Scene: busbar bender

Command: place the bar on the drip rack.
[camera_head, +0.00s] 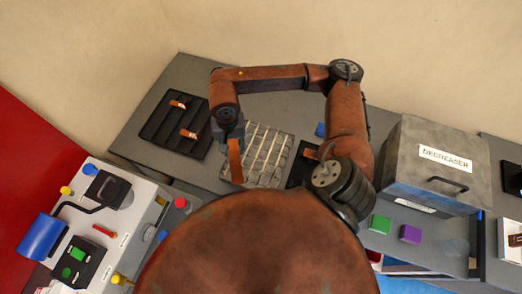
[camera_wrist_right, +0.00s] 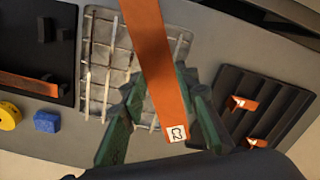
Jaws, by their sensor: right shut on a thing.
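My right gripper (camera_head: 231,138) is shut on a flat copper bar (camera_head: 235,165). The bar hangs down from it in the head view, near the left edge of the drip rack (camera_head: 262,160), a pale wire grid on the grey bench. In the right wrist view, the bar (camera_wrist_right: 152,50) runs between the greenish fingers (camera_wrist_right: 160,105) and carries a small white label at its near end. The bar crosses in front of the rack (camera_wrist_right: 97,65) there and hides part of it. The bar's height above the rack is hard to tell. My left gripper is out of view.
A black ridged tray (camera_head: 160,144) with two labelled copper pieces lies left of the rack. A dark board (camera_wrist_right: 30,62) with a copper bar lies on the other side. A grey degreaser box (camera_head: 437,135) stands right, and a bending machine (camera_head: 130,225) stands front left.

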